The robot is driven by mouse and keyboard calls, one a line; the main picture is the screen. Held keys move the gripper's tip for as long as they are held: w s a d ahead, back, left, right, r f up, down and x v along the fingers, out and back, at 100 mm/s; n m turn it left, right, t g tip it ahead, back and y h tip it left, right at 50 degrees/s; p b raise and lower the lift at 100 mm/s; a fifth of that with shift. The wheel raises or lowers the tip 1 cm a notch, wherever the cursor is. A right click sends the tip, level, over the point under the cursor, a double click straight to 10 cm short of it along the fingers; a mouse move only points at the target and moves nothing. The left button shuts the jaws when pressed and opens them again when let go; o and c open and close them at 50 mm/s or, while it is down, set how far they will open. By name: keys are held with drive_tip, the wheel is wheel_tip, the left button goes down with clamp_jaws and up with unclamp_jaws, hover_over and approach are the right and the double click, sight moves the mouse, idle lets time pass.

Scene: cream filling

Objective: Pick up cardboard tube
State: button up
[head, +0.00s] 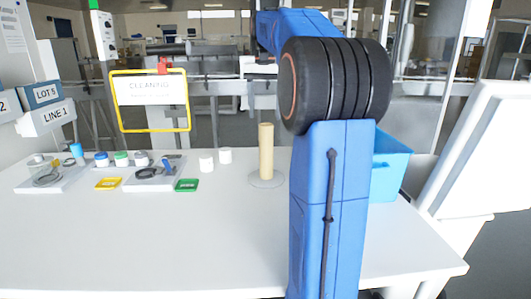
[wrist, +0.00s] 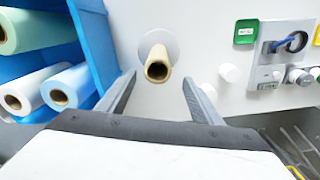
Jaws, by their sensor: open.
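The cardboard tube (head: 266,151) is tan and hollow. It stands upright on a thin round base (head: 267,180) on the white table, left of my blue arm in the head view. In the wrist view the cardboard tube (wrist: 158,67) shows its open end, with the round base (wrist: 150,38) behind it. My gripper (wrist: 155,80) is open, with one grey finger on each side of the tube. I see no finger touching the tube. In the head view my gripper cannot be made out behind my arm.
A blue bin (head: 392,165) stands right of the tube; the wrist view shows rolls (wrist: 66,88) in it. Two white cylinders (head: 215,160) stand left of the tube. Further left are trays (head: 130,183) with jars and tools, and a green card (head: 187,185). The table front is clear.

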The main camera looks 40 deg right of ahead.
sight(266, 142)
wheel_tip(266, 142, down, 6)
drive_tip(key=shift+f, duration=0.1)
drive_tip(key=shift+s+f, duration=0.15)
drive_tip(key=shift+f, duration=1.25)
drive_tip(key=shift+s+f, duration=0.1)
drive_tip(key=shift+f, duration=1.25)
drive_tip(key=c, duration=1.1)
drive_tip(key=shift+c, duration=0.2)
